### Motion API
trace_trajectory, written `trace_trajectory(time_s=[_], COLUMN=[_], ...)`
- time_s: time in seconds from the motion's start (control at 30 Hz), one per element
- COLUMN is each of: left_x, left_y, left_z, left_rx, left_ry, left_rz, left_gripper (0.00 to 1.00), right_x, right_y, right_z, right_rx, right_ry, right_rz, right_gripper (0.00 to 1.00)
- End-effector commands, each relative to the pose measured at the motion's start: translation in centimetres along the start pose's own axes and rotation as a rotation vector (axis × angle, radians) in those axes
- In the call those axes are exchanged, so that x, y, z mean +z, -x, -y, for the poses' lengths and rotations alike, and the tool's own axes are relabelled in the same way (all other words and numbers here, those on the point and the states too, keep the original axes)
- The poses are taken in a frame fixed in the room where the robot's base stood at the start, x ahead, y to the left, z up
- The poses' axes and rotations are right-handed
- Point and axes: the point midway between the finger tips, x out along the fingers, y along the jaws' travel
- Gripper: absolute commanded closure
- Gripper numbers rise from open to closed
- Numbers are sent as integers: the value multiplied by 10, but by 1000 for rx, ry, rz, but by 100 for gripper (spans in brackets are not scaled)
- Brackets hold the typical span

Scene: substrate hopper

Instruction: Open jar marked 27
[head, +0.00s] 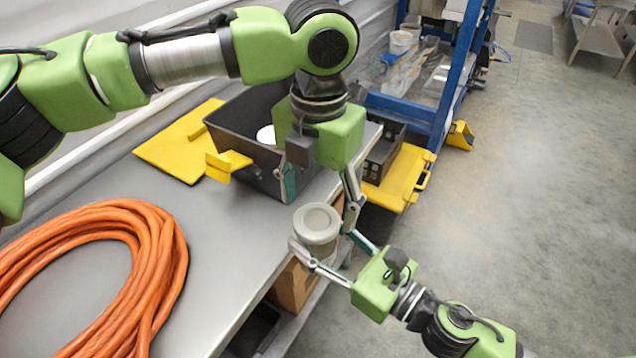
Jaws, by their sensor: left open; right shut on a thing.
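A grey jar (317,238) with a round grey lid (317,218) stands upright near the right edge of the metal bench. No number can be read on it. My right gripper (328,254) reaches in from the lower right, its fingers on both sides of the jar's body and shut on it. The jar's lower part is partly hidden by the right gripper.
A dark bin (245,165) with a white round item (266,135) stands behind on the metal bench (225,245). A yellow panel (170,155) lies beside it. Coiled orange hose (165,265) covers the left front.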

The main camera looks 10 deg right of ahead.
Motion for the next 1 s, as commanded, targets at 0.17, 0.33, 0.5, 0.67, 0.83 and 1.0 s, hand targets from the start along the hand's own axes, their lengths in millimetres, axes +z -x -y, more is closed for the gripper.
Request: trace_trajectory(time_s=[0.17,0.33,0.5,0.67,0.83,1.0], left_x=[0,0,0,0,0,0], left_y=[-25,-36,-38,-37,-37,-37], left_z=[0,0,0,0,1,2], left_rx=[0,-1,-2,-2,-3,-7], left_ry=[1,2,2,2,1,49], left_rz=[-1,-1,0,0,0,0], left_gripper=[33,33,33,46,74,74], right_x=[1,1,1,1,1,2], right_y=[0,0,0,0,0,0], right_z=[0,0,0,0,0,0], right_rx=[0,0,0,0,1,1], right_ry=[1,1,1,1,1,1], right_rz=[2,2,2,2,3,3], right_gripper=[100,100,100,100,100,100])
